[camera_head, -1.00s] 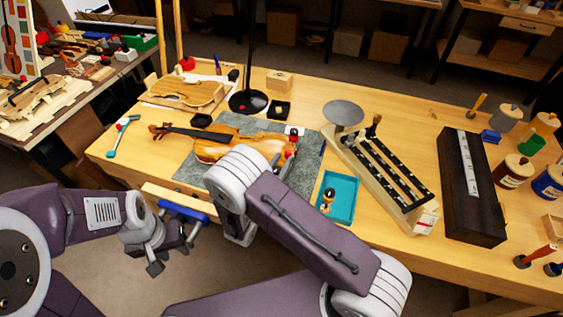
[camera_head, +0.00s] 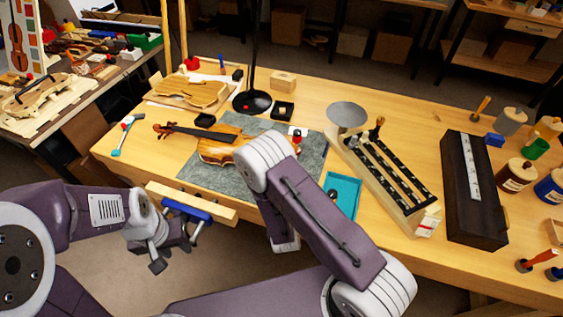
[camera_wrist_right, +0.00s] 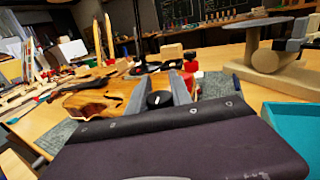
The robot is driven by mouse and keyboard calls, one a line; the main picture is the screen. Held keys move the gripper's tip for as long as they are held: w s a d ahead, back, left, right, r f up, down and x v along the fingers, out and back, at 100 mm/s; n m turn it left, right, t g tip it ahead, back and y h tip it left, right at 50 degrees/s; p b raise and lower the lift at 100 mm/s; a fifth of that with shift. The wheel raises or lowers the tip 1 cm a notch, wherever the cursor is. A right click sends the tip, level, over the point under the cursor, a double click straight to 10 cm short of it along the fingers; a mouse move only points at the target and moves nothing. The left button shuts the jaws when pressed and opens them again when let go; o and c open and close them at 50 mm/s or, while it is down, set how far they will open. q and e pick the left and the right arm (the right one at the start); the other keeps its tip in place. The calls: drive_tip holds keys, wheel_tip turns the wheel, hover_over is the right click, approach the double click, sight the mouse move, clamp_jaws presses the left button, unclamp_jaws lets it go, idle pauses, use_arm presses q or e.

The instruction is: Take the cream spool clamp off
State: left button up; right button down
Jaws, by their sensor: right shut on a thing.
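The violin (camera_head: 220,150) lies on a grey mat on the bench, its right part hidden behind my right arm in the head view. It also shows in the right wrist view (camera_wrist_right: 95,100). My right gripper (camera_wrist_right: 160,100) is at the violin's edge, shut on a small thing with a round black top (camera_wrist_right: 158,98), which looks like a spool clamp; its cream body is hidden. A red clamp-like piece with a black top (camera_wrist_right: 190,63) stands just beyond. In the head view my right gripper is hidden by its arm. My left gripper (camera_head: 174,256) hangs empty and open before the bench.
A teal tray (camera_head: 346,188) lies right of the violin, partly behind my right arm, with a dark-topped piece in it. A blue bench vise (camera_head: 186,209) is near my left gripper. A lamp base (camera_head: 252,102) and a wooden rack (camera_head: 385,180) stand on the bench.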

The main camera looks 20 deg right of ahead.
drive_tip(key=shift+a+n+y, duration=0.1)
drive_tip(key=shift+n+y, duration=0.5)
drive_tip(key=shift+y, duration=0.3)
drive_tip(key=shift+a, duration=0.1)
drive_tip(key=c, duration=1.1)
unclamp_jaws()
